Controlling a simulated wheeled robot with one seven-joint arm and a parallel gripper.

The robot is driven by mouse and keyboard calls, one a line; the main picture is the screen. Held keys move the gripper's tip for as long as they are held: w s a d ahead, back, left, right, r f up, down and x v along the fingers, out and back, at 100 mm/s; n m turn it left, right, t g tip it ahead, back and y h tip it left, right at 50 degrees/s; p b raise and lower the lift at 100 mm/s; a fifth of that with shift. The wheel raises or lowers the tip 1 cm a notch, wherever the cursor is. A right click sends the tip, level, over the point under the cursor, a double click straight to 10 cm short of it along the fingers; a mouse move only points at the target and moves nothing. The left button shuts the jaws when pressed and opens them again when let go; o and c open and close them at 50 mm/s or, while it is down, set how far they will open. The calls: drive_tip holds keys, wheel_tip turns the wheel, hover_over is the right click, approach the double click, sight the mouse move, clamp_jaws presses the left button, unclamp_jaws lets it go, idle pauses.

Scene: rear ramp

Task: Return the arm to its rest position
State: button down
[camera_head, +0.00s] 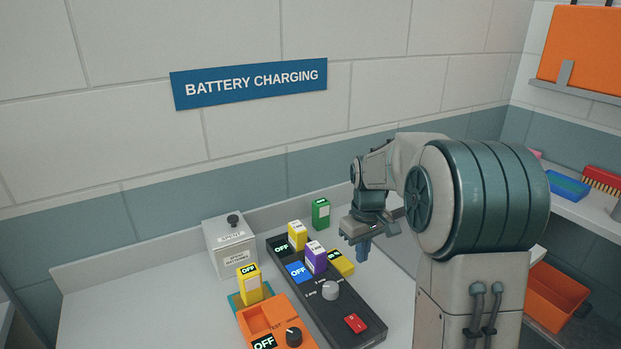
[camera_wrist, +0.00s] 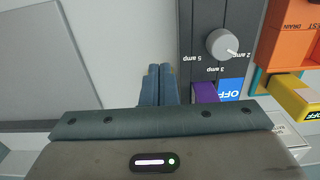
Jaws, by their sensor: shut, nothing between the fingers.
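My arm reaches over the right part of the counter in the head view. My gripper (camera_head: 363,250) points down beside the black charger (camera_head: 357,308), to its right, above the white counter. In the wrist view my gripper (camera_wrist: 157,70) has its blue fingers together with nothing between them. The fingers appear apart from the charger, though their exact height above the counter is hard to tell. The arm's large teal joint hides part of the counter and wall behind it.
The charger holds a yellow battery (camera_head: 298,236) and a purple battery (camera_head: 316,257). An orange tester (camera_head: 280,322), a yellow battery (camera_head: 249,284) and a white spent-battery box (camera_head: 231,246) stand left. A green battery (camera_head: 321,213) stands behind. Shelves with an orange bin (camera_head: 556,300) are right.

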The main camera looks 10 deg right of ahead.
drive_tip(key=s+a+r+m+t, duration=0.1)
drive_tip(key=s+a+r+m, duration=0.1)
drive_tip(key=s, duration=1)
drive_tip(key=s+a+r+m+t, duration=0.1)
drive_tip(key=s+a+r+m, duration=0.1)
drive_tip(key=s, duration=0.9)
drive_tip(key=shift+s+a+m+t, duration=0.25)
drive_tip(key=shift+s+m+t, duration=0.1)
drive_tip(key=shift+m+t, duration=0.05)
